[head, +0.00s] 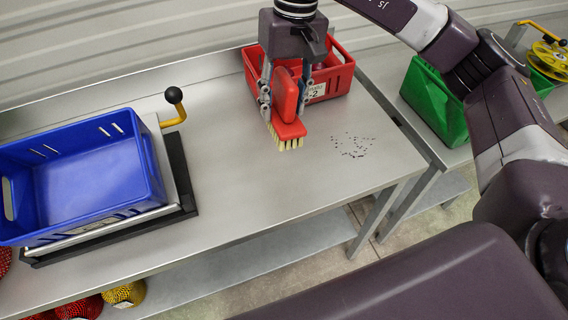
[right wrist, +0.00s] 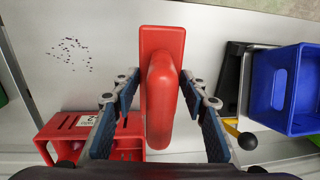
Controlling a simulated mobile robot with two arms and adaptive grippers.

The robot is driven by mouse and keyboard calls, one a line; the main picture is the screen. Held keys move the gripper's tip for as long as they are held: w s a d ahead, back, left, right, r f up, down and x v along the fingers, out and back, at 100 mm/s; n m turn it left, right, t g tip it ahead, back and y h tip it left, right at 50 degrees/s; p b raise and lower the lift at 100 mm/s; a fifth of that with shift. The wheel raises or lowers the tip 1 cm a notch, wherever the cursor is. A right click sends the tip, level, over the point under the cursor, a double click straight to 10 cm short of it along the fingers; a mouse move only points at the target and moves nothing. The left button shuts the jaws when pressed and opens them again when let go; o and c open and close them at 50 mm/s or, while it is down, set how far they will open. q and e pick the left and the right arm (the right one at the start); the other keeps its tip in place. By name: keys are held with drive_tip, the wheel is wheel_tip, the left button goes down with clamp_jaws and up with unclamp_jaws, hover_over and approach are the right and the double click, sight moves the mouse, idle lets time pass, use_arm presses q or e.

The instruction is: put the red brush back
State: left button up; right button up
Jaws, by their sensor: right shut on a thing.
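The red brush (head: 287,104) has a red back and handle with pale bristles pointing down. My right gripper (head: 284,98) is shut on its handle, with one finger on each side, in front of the red crate. In the right wrist view the brush (right wrist: 161,82) sits between the blue finger pads of the gripper (right wrist: 160,120). Whether the bristles touch the table is hard to tell. The red crate (head: 334,79) stands at the back of the table behind the gripper, with a label on its front; it also shows in the right wrist view (right wrist: 60,128). My left gripper is not in view.
A scatter of dark bits (head: 352,146) lies on the metal table (head: 235,190) right of the brush. A blue crate (head: 85,175) sits on a black-edged stand at left, beside a black-knobbed yellow lever (head: 175,100). A green crate (head: 433,100) stands on another table at right.

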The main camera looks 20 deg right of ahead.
drive_tip(key=shift+w+a+r+h, duration=0.7)
drive_tip(key=shift+w+a+r, duration=0.05)
drive_tip(key=shift+a+r, duration=0.1)
drive_tip(key=f+p, duration=0.1)
drive_tip(key=f, duration=0.2)
drive_tip(key=shift+s, duration=0.2)
drive_tip(key=f+p, duration=0.2)
drive_tip(key=f, duration=0.6)
drive_tip(key=f+p, duration=0.3)
drive_tip(key=f, duration=0.5)
drive_tip(key=shift+w+d, duration=0.1)
drive_tip(key=shift+w, duration=0.1)
drive_tip(key=shift+f, duration=0.15)
drive_tip(key=shift+f+b, duration=0.25)
drive_tip(key=shift+b, duration=0.05)
drive_tip(key=o, duration=1)
drive_tip(key=shift+r, duration=0.1)
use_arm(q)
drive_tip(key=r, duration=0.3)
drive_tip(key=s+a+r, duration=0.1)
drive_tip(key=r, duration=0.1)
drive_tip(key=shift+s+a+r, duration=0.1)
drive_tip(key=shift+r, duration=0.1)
